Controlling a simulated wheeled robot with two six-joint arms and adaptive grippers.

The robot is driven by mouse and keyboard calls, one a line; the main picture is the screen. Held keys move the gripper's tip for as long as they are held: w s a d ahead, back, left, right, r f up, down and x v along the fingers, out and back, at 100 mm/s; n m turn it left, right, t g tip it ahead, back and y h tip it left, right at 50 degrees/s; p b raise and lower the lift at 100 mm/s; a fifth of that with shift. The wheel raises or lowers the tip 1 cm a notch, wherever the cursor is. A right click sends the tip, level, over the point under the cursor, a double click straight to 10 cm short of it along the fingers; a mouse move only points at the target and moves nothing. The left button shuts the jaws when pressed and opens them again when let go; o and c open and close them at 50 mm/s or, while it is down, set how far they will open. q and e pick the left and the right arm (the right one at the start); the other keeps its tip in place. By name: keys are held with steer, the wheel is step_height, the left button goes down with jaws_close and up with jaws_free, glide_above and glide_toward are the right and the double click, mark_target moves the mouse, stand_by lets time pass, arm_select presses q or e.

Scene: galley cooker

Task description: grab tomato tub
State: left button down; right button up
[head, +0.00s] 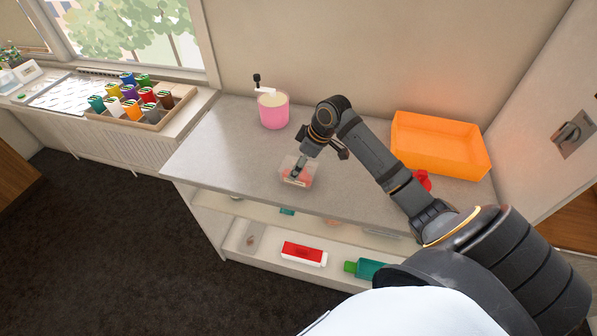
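The tomato tub (289,181) looks like a small clear tub with reddish contents, standing on the grey counter near its front edge. My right gripper (299,171) reaches down to it from above, and a dark finger overlaps the tub's upper part. The far side of the grip is hidden, so I cannot tell whether the fingers are closed on the tub. My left gripper is out of the picture.
A pink pot (273,110) stands behind the tub to the left. An orange bin (440,143) is at the back right, with a red item (423,181) partly behind my arm. The shelf below holds a red-and-white box (304,253) and a green bottle (367,269). The counter's left part is clear.

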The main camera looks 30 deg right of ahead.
steer(key=x, duration=0.2)
steer(key=shift+w+a+f, duration=0.15)
steer(key=shift+f, duration=0.2)
steer(key=shift+f+p, duration=0.25)
steer(key=shift+p, duration=0.05)
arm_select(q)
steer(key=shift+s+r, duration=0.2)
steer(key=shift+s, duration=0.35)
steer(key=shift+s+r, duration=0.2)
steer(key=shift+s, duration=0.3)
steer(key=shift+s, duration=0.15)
arm_select(e)
steer(key=shift+c, duration=1.4)
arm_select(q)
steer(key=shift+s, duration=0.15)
arm_select(e)
steer(key=c, duration=1.1)
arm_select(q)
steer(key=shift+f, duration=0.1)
